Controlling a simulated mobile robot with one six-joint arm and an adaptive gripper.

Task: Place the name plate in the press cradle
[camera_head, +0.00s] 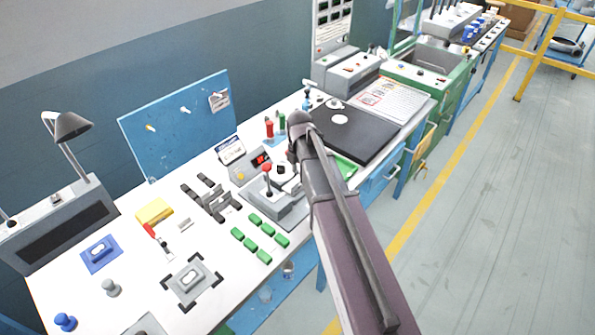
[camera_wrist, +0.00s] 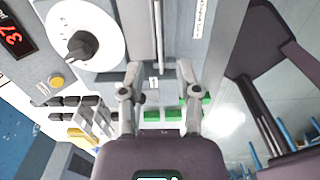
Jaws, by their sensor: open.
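The press (camera_head: 282,210) is a grey unit with a red-knobbed lever, near the middle of the white bench. My arm partly covers its right side in the head view. In the wrist view my gripper (camera_wrist: 159,70) is open, its two fingers apart over a grey surface. A small pale piece with dark marks (camera_wrist: 153,83) shows between the fingers; I cannot tell whether it is the name plate or whether anything touches it. A small pale bar (camera_head: 185,224) lies on the bench left of the press. The cradle itself is not clearly visible.
Green blocks (camera_head: 250,232) lie in front of the press, dark brackets (camera_head: 212,198) to its left. A display box (camera_head: 257,161) stands behind it. A yellow block (camera_head: 154,212) and grey fixture (camera_head: 191,280) lie further left. A black mat (camera_head: 365,138) is at right.

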